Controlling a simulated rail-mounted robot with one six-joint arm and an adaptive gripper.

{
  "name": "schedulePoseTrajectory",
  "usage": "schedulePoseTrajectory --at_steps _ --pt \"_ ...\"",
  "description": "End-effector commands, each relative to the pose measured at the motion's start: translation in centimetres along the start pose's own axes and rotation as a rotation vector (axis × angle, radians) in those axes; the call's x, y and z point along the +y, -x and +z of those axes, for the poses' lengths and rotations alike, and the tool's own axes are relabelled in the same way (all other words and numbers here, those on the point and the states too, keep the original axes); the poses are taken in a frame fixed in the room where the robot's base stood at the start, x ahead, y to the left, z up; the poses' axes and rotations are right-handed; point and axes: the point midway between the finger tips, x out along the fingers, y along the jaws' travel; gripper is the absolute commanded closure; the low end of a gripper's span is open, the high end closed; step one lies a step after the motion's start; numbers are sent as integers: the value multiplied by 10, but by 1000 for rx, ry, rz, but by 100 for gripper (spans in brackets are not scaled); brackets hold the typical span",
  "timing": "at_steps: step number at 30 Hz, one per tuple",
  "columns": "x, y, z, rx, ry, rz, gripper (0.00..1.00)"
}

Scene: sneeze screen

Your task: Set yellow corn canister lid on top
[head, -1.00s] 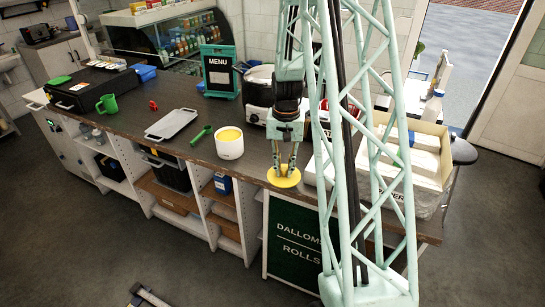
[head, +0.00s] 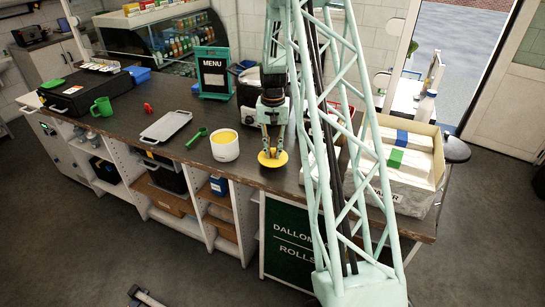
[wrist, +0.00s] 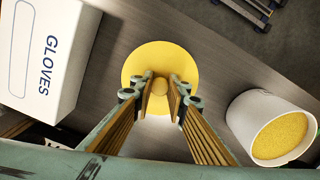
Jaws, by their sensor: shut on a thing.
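The yellow round lid (head: 272,160) is below my gripper (head: 272,150), to the right of the white canister. In the wrist view my gripper (wrist: 160,87) is shut on the lid's central knob, with a finger on each side. The lid's disc (wrist: 160,52) spreads out around the fingertips and looks lifted off the counter. The white canister (head: 225,151) stands upright and uncovered on the counter. Yellow corn fills it; the canister (wrist: 240,118) also shows at the right of the wrist view, apart from the lid.
A white gloves box (wrist: 45,50) is left of the lid in the wrist view. On the counter (head: 185,160) a green scoop (head: 197,137) and a grey tray (head: 165,126) lie left of the canister. The menu sign (head: 214,72) stands behind. The counter's front edge is close.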

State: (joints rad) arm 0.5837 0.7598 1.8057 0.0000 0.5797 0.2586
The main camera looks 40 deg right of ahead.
Motion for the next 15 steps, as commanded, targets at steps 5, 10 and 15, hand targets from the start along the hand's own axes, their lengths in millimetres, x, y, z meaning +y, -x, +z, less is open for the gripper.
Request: schedulePoseTrajectory --at_steps 5,10,15 --pt "-1 0 -3 1 0 0 93" --pt "-1 0 -3 1 0 0 93" --pt "-2 0 -7 2 0 0 93"
